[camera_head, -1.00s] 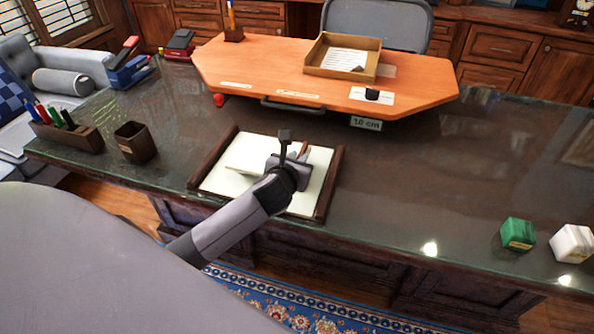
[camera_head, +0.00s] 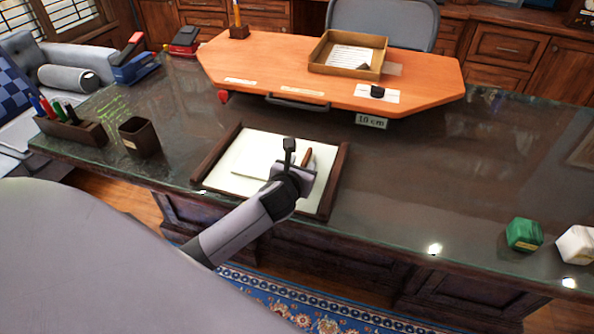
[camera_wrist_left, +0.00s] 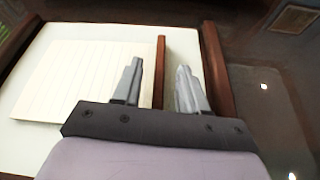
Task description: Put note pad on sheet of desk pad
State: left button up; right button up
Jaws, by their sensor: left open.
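The note pad (camera_wrist_left: 85,80) is a pale, lined pad. It lies flat on the white sheet of the desk pad in the left wrist view. In the head view the note pad (camera_head: 252,168) is partly hidden behind my left arm. The desk pad (camera_head: 333,185) has dark brown side rails, and its sheet (camera_head: 240,150) shows around the note pad. My left gripper (camera_head: 292,160) is over the right part of the desk pad. In the wrist view its two fingers (camera_wrist_left: 159,75) are apart, with the note pad to their left. My right gripper is not in view.
A brown stick-like item (camera_head: 307,158) lies on the sheet near my left gripper. A dark cup (camera_head: 139,138) and a pen holder (camera_head: 70,130) stand left. Green (camera_head: 523,235) and white (camera_head: 576,245) blocks stand right. The desk (camera_head: 430,170) between is clear.

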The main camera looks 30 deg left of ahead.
pick_arm(q)
jog(key=p+v, duration=0.1)
jog(key=v, duration=1)
jog(key=shift+s+d+r+p, duration=0.1)
jog(key=shift+s+r+p, duration=0.05)
jog(key=shift+s+p, duration=0.2)
jog(key=s+d+f+n+g+h, duration=0.1)
jog(key=s+f+n, duration=0.3)
jog(key=n, duration=0.6)
jog(key=s+d+f+n+g+h, duration=0.1)
jog(key=s+d+f+n+h, duration=0.2)
jog(key=n, duration=0.8)
jog(key=s+d+f+n+h, duration=0.1)
jog(key=s+d+f+n, duration=0.2)
jog(key=s+f+n, duration=0.4)
jog(key=s+n, duration=0.2)
jog(key=n, duration=0.2)
jog(key=shift+g+h, duration=0.4)
